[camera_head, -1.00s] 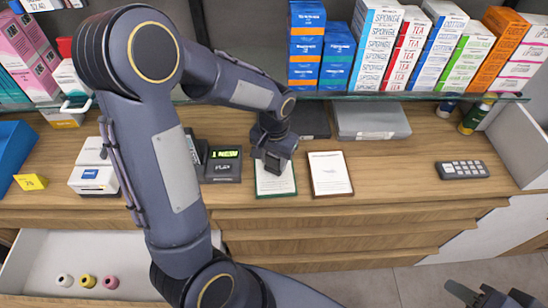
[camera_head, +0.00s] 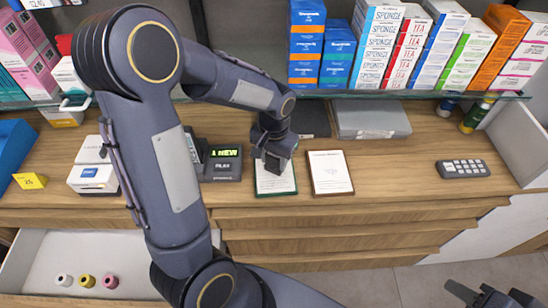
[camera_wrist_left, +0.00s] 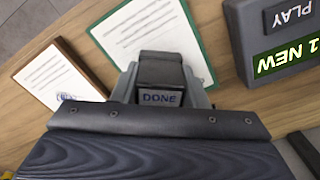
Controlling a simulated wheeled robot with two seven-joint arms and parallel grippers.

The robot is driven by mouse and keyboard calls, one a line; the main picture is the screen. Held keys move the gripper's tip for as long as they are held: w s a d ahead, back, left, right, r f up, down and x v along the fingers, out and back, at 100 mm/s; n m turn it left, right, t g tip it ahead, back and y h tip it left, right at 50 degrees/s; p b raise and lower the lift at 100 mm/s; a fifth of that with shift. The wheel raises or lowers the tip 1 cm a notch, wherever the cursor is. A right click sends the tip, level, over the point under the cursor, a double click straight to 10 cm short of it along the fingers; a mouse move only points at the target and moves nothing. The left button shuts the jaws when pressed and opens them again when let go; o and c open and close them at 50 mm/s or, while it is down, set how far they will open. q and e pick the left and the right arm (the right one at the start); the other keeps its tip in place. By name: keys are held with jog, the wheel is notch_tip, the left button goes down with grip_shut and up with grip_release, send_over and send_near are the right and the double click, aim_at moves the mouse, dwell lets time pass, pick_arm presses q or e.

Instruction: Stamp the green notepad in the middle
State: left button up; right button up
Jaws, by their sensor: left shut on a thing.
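The green-edged notepad (camera_head: 276,187) lies on the wooden counter, left of a brown-edged notepad (camera_head: 330,173). My left gripper (camera_head: 272,160) points down over the green notepad and covers its upper middle. In the left wrist view it is shut on a dark stamp (camera_wrist_left: 160,78) with a "DONE" label, held over the green notepad (camera_wrist_left: 196,42). The stamp's underside is hidden, so I cannot tell whether it touches the paper. The visible paper shows only printed lines. My right gripper (camera_head: 490,296) is partly visible at the bottom right, away from the counter.
An answering machine (camera_head: 222,165) with a lit display stands left of the green notepad. A grey flat box (camera_head: 370,120) lies behind, under a glass shelf of boxes. A keypad device (camera_head: 463,169) lies right. An open drawer (camera_head: 130,250) holds small coloured rolls.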

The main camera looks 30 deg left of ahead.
dwell(0.5)
pick_arm(q)
notch_tip(320, 180, up, 7)
jog(key=p, duration=0.5)
jog(key=shift+p, duration=0.3)
dwell(0.5)
